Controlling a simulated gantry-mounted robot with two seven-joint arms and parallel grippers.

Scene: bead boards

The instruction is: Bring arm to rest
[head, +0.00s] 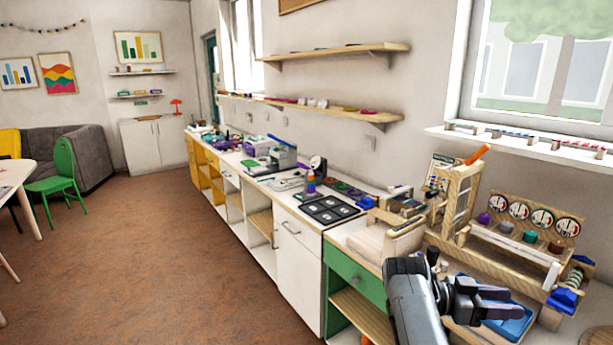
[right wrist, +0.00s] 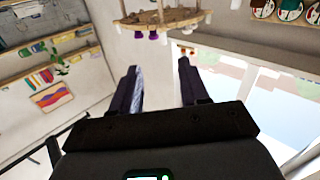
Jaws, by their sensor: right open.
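My right gripper (head: 512,300) is at the lower right of the head view, above the right end of the counter. Its two dark fingers point right and stand apart with nothing visible between them. In the right wrist view the gripper (right wrist: 160,85) shows two dark fingers spread apart and empty, with wall and window behind them. A blue tray-like thing (head: 512,325) lies below the fingers in the head view. My left gripper does not show in either view.
A wooden rack with round dials (head: 530,215) and a wooden frame (head: 455,200) stand close behind my right gripper. A long counter (head: 290,205) with craft items runs away to the left. The brown floor (head: 140,260) is open. A green chair (head: 60,170) stands far left.

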